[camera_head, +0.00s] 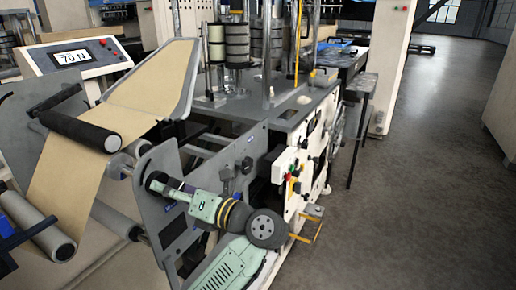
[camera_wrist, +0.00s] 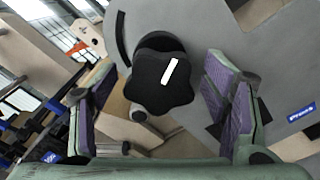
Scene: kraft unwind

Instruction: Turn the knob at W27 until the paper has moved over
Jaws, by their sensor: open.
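The black lobed knob (camera_wrist: 158,84) is in the middle of the wrist view, on a grey plate. Its white mark leans toward the upper right. My gripper (camera_wrist: 159,66) is open, with one purple-padded finger on each side of the knob. Gaps show between the knob and both fingers. In the head view my gripper (camera_head: 160,184) is at the grey side plate, and I cannot single out the knob there. The brown paper (camera_head: 150,80) runs down the sloped table, over a black roller (camera_head: 78,131) and toward a lower roller (camera_head: 52,240). No W27 label is readable.
A display (camera_head: 72,58) at the upper left reads 70 N. The grey side plate (camera_head: 165,160) stands close to my gripper. A white panel with buttons (camera_head: 290,175) is right of my arm. The floor (camera_head: 430,190) at the right is clear.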

